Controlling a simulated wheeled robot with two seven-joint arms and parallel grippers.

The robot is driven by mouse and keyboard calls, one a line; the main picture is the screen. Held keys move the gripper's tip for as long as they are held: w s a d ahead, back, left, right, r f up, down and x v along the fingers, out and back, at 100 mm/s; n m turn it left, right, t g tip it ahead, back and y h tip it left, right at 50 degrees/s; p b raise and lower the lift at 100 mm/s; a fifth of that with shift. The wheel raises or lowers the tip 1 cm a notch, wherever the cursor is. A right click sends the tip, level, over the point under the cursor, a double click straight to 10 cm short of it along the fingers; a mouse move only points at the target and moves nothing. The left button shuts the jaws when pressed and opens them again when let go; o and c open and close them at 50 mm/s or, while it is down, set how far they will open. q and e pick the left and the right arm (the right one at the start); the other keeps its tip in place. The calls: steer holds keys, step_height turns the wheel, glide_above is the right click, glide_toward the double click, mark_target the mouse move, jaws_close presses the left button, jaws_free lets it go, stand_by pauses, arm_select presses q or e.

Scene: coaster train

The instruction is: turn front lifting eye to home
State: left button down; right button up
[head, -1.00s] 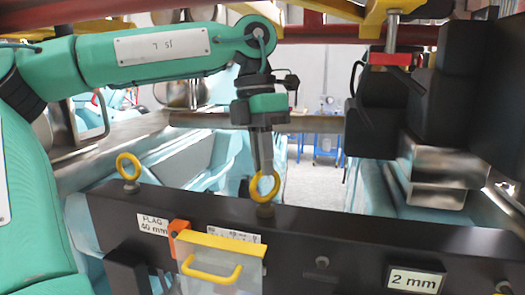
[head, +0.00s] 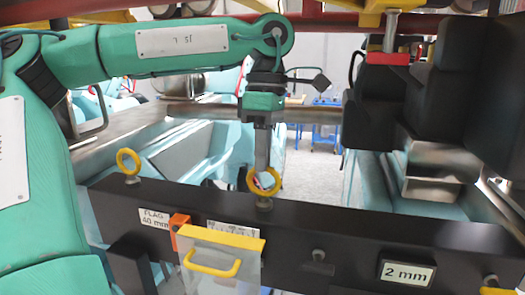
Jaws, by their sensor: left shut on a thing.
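Two yellow ring lifting eyes stand on top of the black beam (head: 180,197). One lifting eye (head: 128,162) is at the left and stands free. The other lifting eye (head: 252,181) is near the middle, on a round metal base. I cannot tell from the labels which one is the front one. My left gripper (head: 263,178) points straight down from above and is shut on the middle eye. Its fingers cover part of the ring. My right gripper is not in view.
A clear cover with a yellow top and yellow handle (head: 212,268) hangs on the beam's front, beside an orange block (head: 179,222). Labels read "FLAG 40 mm" (head: 155,219) and "2 mm" (head: 407,275). Dark blocks (head: 430,110) hang at the right.

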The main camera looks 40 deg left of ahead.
arm_select(q)
steer(key=shift+m, duration=0.5)
steer(key=c, duration=1.5)
jaws_free()
